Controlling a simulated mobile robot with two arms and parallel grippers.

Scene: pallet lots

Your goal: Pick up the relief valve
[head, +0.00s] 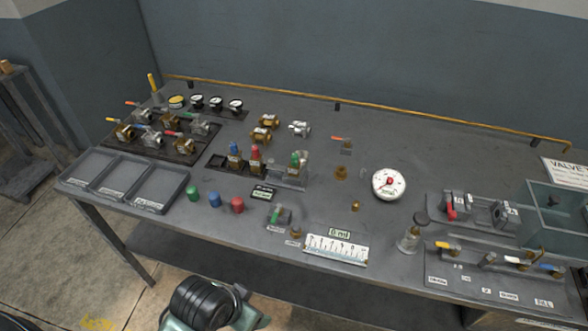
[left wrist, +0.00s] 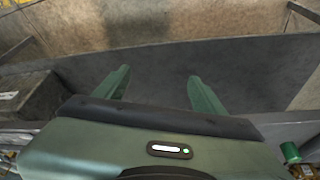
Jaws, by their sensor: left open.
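My right gripper is not in view.
Green, blue and red caps (head: 237,205) stand near the front edge, beside a grey three-part tray (head: 125,182). Lever valves (head: 147,137) sit behind the tray.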

